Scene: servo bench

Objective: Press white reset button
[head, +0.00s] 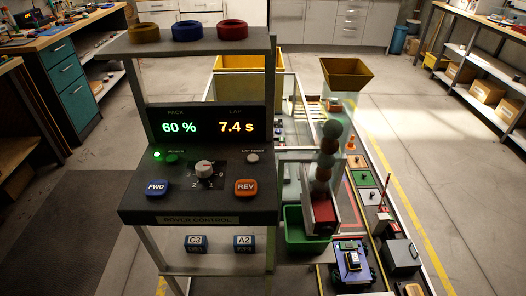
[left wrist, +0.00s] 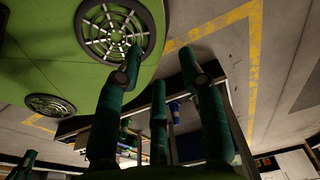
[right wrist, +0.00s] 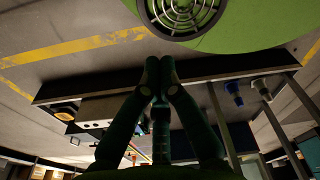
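The white reset button (head: 252,157), under a "LAP RESET" label, is a small round cap on the right part of the dark rover control console (head: 200,207). Above it a display (head: 207,127) reads 60 % and 7.4 s. Neither gripper shows in the head view, and nothing covers the button there. My left gripper (left wrist: 160,62) has its dark green fingers spread apart with nothing between them. My right gripper (right wrist: 160,68) has its fingertips together with nothing visible held. I cannot make out the button in either wrist view.
Near the button are a rotary knob (head: 204,168), an orange REV button (head: 245,187), a blue FWD button (head: 156,187) and a green power button (head: 171,158). A shelf (head: 200,44) with three rings is above the display. A green bin (head: 304,238) stands right of the console.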

